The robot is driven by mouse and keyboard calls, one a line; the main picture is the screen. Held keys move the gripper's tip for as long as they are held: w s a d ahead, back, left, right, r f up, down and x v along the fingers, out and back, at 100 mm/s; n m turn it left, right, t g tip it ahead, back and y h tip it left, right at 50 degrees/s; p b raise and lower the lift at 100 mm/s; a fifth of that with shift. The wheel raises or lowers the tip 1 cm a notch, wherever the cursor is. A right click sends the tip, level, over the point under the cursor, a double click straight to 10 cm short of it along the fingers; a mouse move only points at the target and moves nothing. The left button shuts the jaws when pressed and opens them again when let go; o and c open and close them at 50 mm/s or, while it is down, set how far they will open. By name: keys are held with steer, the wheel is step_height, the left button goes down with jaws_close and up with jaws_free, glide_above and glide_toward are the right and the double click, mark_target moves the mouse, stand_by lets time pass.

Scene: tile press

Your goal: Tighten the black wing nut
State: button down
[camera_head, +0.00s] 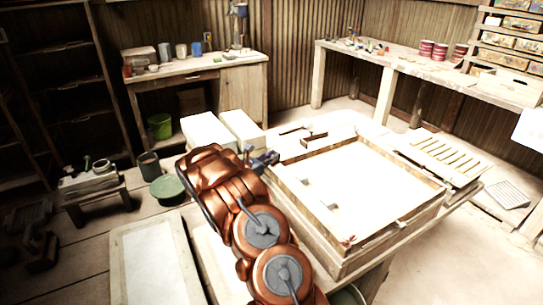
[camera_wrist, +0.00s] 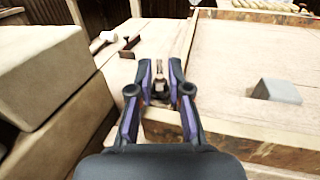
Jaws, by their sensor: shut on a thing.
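My gripper (camera_wrist: 160,72) is at the near left corner of the wooden frame in the wrist view. Its two dark fingers with purple sides are shut on a small dark part between them. This looks like the black wing nut (camera_wrist: 160,88), mostly hidden by the fingers. In the head view my gripper (camera_head: 270,157) is at the left corner of the press frame (camera_head: 320,234), and the nut is hidden there. How far the nut is turned cannot be seen.
Pale blocks (camera_head: 208,132) stand left of my gripper, close to it. A grey block (camera_wrist: 277,91) lies on the pale panel inside the frame. A small reddish part (camera_head: 347,241) sits at the frame's near corner. A slatted rack (camera_head: 440,158) lies to the right.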

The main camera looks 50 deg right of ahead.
steer(key=shift+w+r+m+g+p, duration=0.1)
steer(key=shift+r+m+g+p, duration=0.1)
steer(key=shift+m+g, duration=0.45)
steer(key=shift+w+r+m+g+p, duration=0.1)
steer(key=shift+m+g+p, duration=0.2)
steer(key=shift+g, duration=0.65)
steer(key=shift+s+f+m+g+y, duration=0.1)
steer(key=shift+m+g+y, duration=0.3)
steer(key=shift+m+g, duration=0.45)
steer(key=c, duration=1.1)
jaws_free()
steer(key=shift+f, duration=0.15)
steer(key=shift+s, duration=0.1)
steer(key=shift+a, duration=0.1)
steer(key=v, duration=1.2)
